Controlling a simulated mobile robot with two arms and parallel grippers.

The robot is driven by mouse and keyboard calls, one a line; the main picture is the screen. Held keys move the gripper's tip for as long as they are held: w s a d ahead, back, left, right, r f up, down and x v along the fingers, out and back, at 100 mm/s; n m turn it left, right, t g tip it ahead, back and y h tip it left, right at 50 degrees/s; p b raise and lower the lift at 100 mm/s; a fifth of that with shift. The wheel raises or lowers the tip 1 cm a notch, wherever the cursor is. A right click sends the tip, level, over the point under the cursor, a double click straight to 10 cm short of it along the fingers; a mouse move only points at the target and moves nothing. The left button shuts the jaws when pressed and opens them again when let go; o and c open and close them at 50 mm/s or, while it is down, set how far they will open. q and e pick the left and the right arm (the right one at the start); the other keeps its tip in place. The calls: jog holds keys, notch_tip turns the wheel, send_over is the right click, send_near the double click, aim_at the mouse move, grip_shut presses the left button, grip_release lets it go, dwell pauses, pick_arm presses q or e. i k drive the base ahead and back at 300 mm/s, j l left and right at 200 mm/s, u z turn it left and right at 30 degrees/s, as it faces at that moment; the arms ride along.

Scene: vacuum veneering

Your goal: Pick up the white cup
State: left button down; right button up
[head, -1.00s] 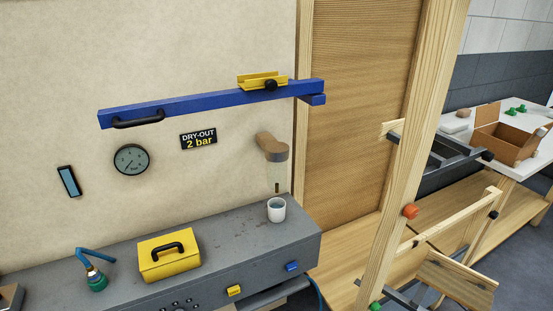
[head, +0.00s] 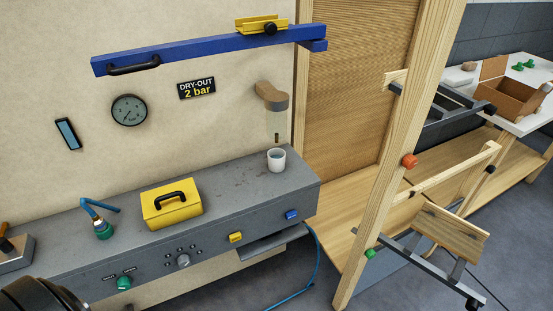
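The white cup (head: 276,160) stands upright near the right end of the grey console top (head: 238,166) in the head view. It is open at the top, and its inside looks bluish-grey. It stands just below a wall-mounted holder with a brown top and a clear lower part (head: 272,108). Nothing touches the cup from the front. Neither gripper shows. A dark rounded part at the lower left corner looks like part of my own arm, with no fingers visible.
A yellow box with a black handle (head: 171,204) and a green-based blue nozzle (head: 102,226) stand left of the cup. A blue bar (head: 210,48) juts out above. A wooden post (head: 405,165) and frame stand to the right.

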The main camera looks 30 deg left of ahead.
aim_at(275, 157)
jog(key=i+l+u, duration=0.15)
jog(key=u, duration=0.25)
jog(key=i+l+u, duration=0.1)
jog(key=l+u, duration=0.15)
jog(key=u, duration=0.15)
